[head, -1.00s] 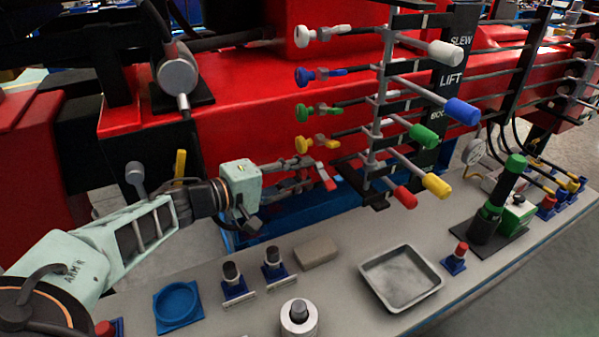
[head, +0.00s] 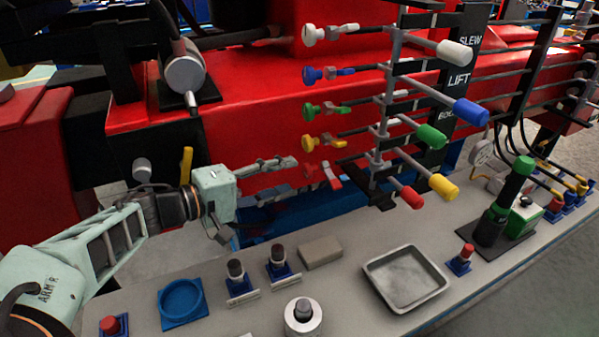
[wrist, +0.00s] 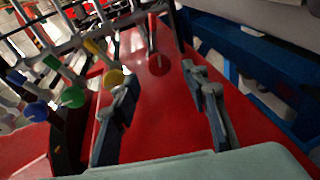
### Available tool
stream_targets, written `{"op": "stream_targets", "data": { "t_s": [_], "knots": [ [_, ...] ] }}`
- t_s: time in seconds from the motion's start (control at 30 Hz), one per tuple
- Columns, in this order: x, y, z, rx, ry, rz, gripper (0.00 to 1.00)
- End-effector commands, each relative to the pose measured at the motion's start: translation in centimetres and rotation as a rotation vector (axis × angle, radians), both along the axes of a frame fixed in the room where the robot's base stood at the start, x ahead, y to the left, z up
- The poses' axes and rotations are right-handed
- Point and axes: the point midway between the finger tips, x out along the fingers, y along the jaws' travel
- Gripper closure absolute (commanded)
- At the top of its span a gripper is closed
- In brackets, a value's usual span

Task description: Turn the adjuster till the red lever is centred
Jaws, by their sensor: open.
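The red adjuster has a round red knob (head: 310,171) and a red wing piece (head: 331,176), lowest in the column of coloured adjusters. The knob also shows in the wrist view (wrist: 158,65), ahead of and between my fingertips. The red lever (head: 410,197) is the lowest handle on the lever stand and points down to the right. I cannot tell whether it is centred. My gripper (head: 288,174) is open and empty, just left of the red knob and apart from it. Both fingers also show spread in the wrist view (wrist: 160,82).
Yellow (head: 311,143), green, blue and white adjusters sit above the red one. Yellow (head: 443,186), green, blue and white levers stand close by. The bench below holds a grey tray (head: 375,280), a blue ring holder (head: 181,300) and several small fittings. A red beam runs behind.

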Motion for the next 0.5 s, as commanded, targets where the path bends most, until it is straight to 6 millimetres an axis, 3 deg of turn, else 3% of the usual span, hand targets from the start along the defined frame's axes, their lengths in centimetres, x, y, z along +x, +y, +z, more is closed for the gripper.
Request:
{"op": "stream_targets", "data": {
  "t_s": [0.2,0.5],
  "knots": [
    [-2.1,3.4,0.6,0.002,0.001,0.003,0.59],
    [-3.1,4.6,1.0,0.000,0.000,-0.001,0.59]
  ]
}}
